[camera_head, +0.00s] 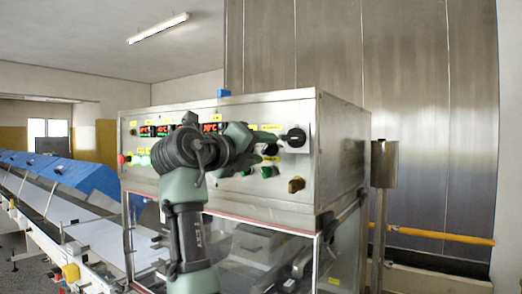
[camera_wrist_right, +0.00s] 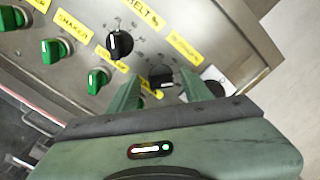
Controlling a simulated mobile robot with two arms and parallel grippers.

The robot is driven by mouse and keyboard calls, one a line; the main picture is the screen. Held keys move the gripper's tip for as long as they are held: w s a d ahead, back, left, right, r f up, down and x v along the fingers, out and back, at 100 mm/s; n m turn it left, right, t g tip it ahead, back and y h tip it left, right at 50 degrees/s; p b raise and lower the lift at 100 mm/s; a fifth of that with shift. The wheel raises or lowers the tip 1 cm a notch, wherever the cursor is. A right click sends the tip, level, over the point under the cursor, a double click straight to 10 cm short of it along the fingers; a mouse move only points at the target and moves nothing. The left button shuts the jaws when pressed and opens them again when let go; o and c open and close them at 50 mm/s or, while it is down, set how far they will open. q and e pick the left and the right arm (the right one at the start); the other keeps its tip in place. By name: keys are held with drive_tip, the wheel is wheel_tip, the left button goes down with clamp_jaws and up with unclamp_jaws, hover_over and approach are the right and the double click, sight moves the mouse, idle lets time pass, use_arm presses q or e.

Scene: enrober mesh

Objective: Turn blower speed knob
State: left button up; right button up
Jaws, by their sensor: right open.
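In the right wrist view, a dark round knob (camera_wrist_right: 162,76) sits on the steel panel beside a yellow label (camera_wrist_right: 185,47) that seems to read blower, partly too small to read. My right gripper (camera_wrist_right: 163,90) is open, with its two green fingers on either side of this knob's lower part. I cannot tell whether they touch it. In the head view my right gripper (camera_head: 264,140) is at the right part of the control box front, and it largely hides the knob there. My left gripper is not in view.
A black belt knob (camera_wrist_right: 120,43) and several green switches (camera_wrist_right: 97,80) are close by on the panel. A black rotary switch (camera_head: 295,137) on a white plate is just right of my gripper. The control box (camera_head: 340,140) has red displays (camera_head: 212,127). A conveyor (camera_head: 85,220) runs left.

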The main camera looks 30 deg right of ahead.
drive_tip(key=b+v, duration=0.2)
drive_tip(key=v, duration=0.5)
drive_tip(key=shift+a+b, duration=0.4)
drive_tip(key=shift+s, duration=0.15)
